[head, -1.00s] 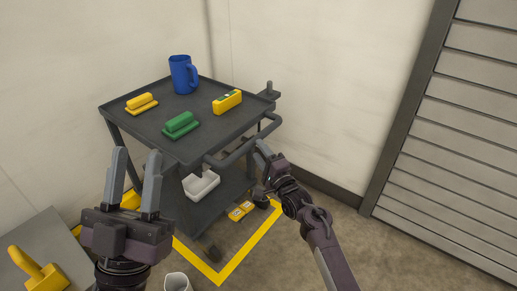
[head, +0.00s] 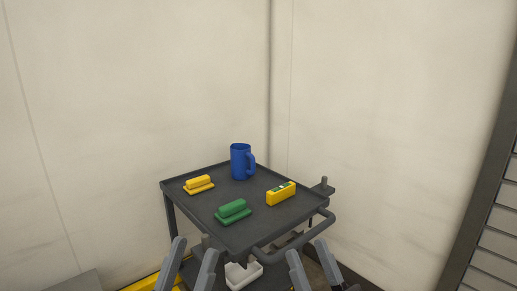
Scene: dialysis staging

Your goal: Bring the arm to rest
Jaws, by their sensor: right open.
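My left gripper (head: 194,247) shows at the bottom edge of the head view, in front of the cart's near left side. Its two grey fingers stand apart with nothing between them. My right gripper (head: 306,249) shows at the bottom, right of it, near the cart's push handle. Its fingers are also apart and empty. Both point upward in the picture, and their palms and the arms behind are cut off by the frame's lower edge.
The dark cart (head: 245,208) carries a blue mug (head: 240,161), a yellow handled block (head: 199,184), a green handled block (head: 233,211) and a yellow level-like block (head: 281,194). A white bin (head: 243,276) sits below. Plain walls stand behind; a slatted panel (head: 492,240) is right.

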